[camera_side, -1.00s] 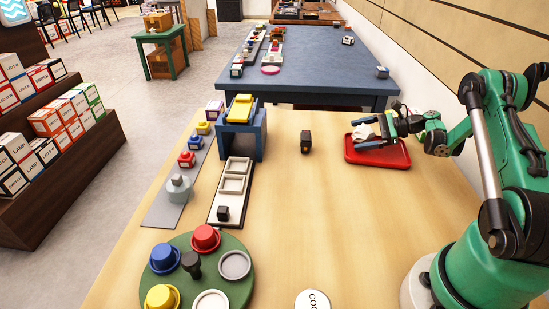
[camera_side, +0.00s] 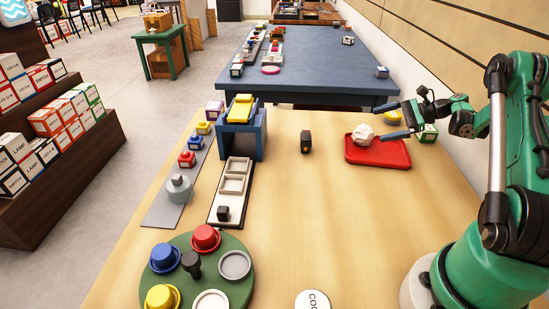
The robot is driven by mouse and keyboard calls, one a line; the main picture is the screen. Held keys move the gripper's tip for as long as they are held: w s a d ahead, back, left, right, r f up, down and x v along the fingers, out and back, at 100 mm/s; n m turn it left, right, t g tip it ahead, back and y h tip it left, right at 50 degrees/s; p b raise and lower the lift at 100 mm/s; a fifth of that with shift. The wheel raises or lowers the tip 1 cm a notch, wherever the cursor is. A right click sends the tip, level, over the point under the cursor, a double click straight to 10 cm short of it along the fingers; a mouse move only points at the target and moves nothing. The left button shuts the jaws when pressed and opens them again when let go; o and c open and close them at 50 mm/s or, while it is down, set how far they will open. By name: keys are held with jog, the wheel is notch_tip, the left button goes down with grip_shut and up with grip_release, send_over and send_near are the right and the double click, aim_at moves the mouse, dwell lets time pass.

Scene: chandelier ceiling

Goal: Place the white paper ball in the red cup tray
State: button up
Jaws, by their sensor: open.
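The white paper ball (camera_side: 363,134) is a crumpled lump at the back left part of the flat red tray (camera_side: 385,153), on the right side of the wooden table. It appears to rest on the tray. My gripper (camera_side: 386,122) is open and empty, its two dark blue fingers spread apart just right of the ball and above the tray's back edge. The fingers look clear of the ball. A red cup (camera_side: 206,237) stands on the green round tray (camera_side: 211,284) at the front left.
A small black block (camera_side: 305,142) stands left of the red tray. A green and white box (camera_side: 428,133) and a yellow item (camera_side: 393,117) are near my gripper. A blue stand (camera_side: 243,138) is at the table's left. The wooden table's middle is clear.

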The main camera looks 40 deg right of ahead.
jog(key=w+a+r+n+g+h, duration=0.25)
jog(key=w+a+r+n, duration=0.3)
jog(key=a, duration=0.45)
jog(key=s+a+r+n+h, duration=0.1)
jog(key=s+a+n, duration=0.3)
jog(key=a+n, duration=0.5)
jog(key=s+a+r+n+h, duration=0.2)
jog(key=s+a+n+h, duration=0.2)
jog(key=a+n, duration=0.5)
jog(key=shift+s, duration=0.6)
